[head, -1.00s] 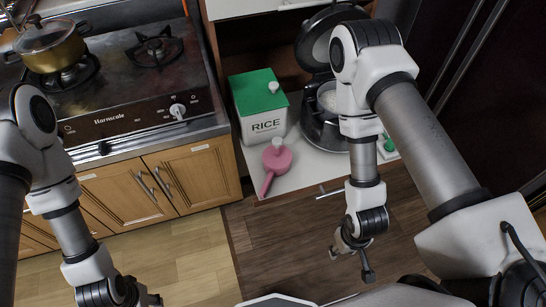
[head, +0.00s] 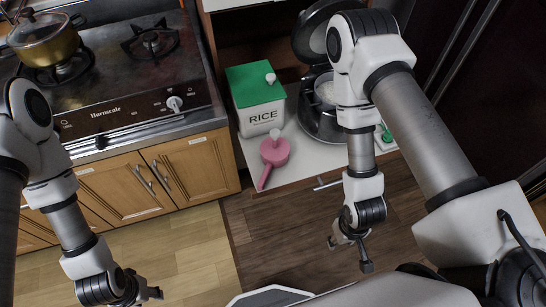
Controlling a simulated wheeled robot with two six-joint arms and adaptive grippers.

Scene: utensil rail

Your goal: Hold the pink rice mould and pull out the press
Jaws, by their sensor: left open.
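The pink rice mould (head: 275,152) sits on the white pull-out shelf, its handle pointing toward the shelf's front edge. The pale knob of the press (head: 275,135) stands up from the top of the mould. My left gripper (head: 150,291) is open and empty at the lower left, low in front of the cabinets and well away from the mould. My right gripper (head: 350,253) hangs in front of the shelf, below and right of the mould. Its fingers look spread, with nothing between them, and it touches nothing.
A white rice box (head: 263,117) with a green lid stands behind the mould. An open rice cooker (head: 319,123) is to the right, partly behind my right arm. The shelf (head: 305,165) has bare room right of the mould. A stove (head: 120,100) with a pot is at the left.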

